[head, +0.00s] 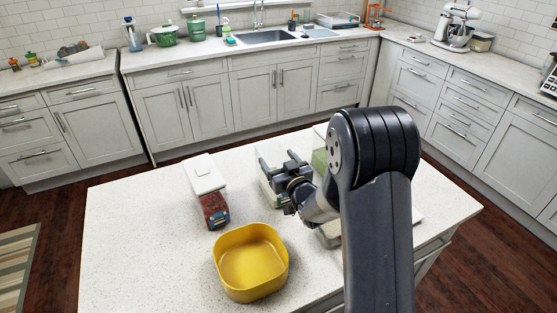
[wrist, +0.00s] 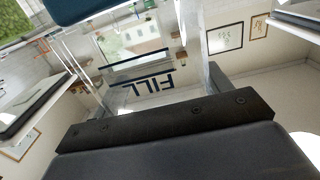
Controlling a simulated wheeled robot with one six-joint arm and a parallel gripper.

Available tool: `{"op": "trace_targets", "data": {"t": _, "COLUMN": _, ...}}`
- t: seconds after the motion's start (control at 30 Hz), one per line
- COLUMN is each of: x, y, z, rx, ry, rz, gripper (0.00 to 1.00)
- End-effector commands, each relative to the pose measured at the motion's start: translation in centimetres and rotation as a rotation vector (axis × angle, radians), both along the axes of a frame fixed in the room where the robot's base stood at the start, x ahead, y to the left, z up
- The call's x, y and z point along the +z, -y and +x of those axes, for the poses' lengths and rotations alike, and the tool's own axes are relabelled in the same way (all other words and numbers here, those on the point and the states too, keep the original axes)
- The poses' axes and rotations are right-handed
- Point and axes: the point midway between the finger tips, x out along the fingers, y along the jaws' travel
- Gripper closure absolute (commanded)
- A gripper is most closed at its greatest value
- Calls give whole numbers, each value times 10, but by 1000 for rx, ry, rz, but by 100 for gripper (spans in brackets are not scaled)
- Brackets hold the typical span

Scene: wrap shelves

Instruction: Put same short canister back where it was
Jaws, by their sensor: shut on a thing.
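My gripper (head: 279,162) is over the island, right of and beyond the yellow bowl, its two dark fingers pointing away from me. It is shut on a clear canister, best seen in the wrist view, where the see-through wall carries dark FILL lettering (wrist: 147,85) and lines. The room shows through it, so that part looks empty. In the head view its outline is hard to make out between the fingers. A green canister (head: 319,158) is partly hidden behind my arm.
The yellow bowl (head: 251,262) stands at the front of the white island (head: 130,240). A pale object (head: 328,234) is mostly hidden by my arm. The island's left side is clear. Counters with a sink (head: 265,37) run along the back.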

Motion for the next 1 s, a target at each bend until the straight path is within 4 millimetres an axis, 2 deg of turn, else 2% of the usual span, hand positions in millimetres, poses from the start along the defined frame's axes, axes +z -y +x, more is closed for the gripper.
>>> {"op": "trace_targets", "data": {"t": 0.47, "x": -5, "y": 0, "z": 0, "rx": 0, "ry": 6, "rz": 1, "gripper": 96}}
{"op": "trace_targets", "data": {"t": 0.5, "x": -5, "y": 0, "z": 0, "rx": 0, "ry": 1, "rz": -1, "gripper": 24}}
{"op": "trace_targets", "data": {"t": 0.73, "x": -5, "y": 0, "z": 0, "rx": 0, "ry": 1, "rz": 0, "gripper": 6}}
{"op": "trace_targets", "data": {"t": 1.0, "x": -3, "y": 0, "z": 0, "rx": 0, "ry": 1, "rz": 0, "gripper": 6}}
